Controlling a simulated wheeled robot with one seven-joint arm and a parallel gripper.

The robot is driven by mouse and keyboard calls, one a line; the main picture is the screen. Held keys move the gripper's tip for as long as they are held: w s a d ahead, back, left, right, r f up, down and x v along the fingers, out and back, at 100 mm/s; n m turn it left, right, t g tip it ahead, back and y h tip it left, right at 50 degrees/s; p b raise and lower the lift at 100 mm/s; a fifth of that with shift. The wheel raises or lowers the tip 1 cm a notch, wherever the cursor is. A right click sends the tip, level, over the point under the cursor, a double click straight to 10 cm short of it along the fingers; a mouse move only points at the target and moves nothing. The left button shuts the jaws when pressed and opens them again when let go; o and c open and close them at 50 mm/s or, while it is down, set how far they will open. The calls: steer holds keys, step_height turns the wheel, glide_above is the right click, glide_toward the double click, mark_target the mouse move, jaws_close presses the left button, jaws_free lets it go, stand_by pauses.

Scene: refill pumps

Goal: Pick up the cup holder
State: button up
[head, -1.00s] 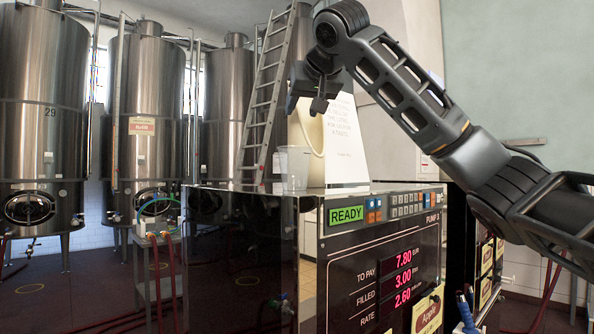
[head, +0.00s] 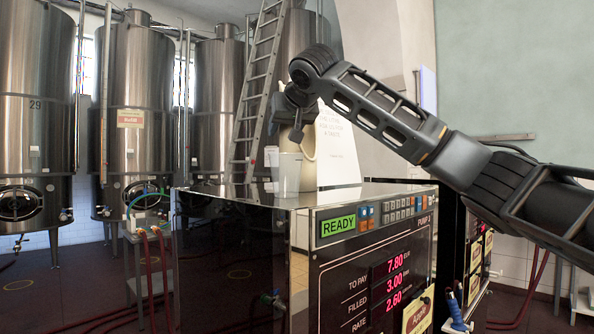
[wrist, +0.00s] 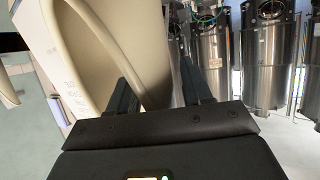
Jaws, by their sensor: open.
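A beige jug-like thing with a curved handle (head: 309,142) stands on top of the pump; it looks like the cup holder, but I cannot be sure. In the wrist view this beige body (wrist: 135,35) is large and close, with its curved handle to the left. My gripper (head: 296,133) is open, pointing down beside the beige thing's upper part. In the wrist view my gripper (wrist: 156,88) has its fingers apart, with part of the beige thing showing between and beyond them. Contact cannot be told. A translucent cup (head: 290,174) stands in front, below my gripper.
The pump (head: 370,255) has a glossy dark top and a panel reading READY. A white lettered board (head: 338,150) stands behind the beige thing. A ladder (head: 255,90) leans by steel tanks (head: 140,110) at the back left. The pump top's left part is clear.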

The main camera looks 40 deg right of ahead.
steer(key=shift+c, duration=0.5)
jaws_close()
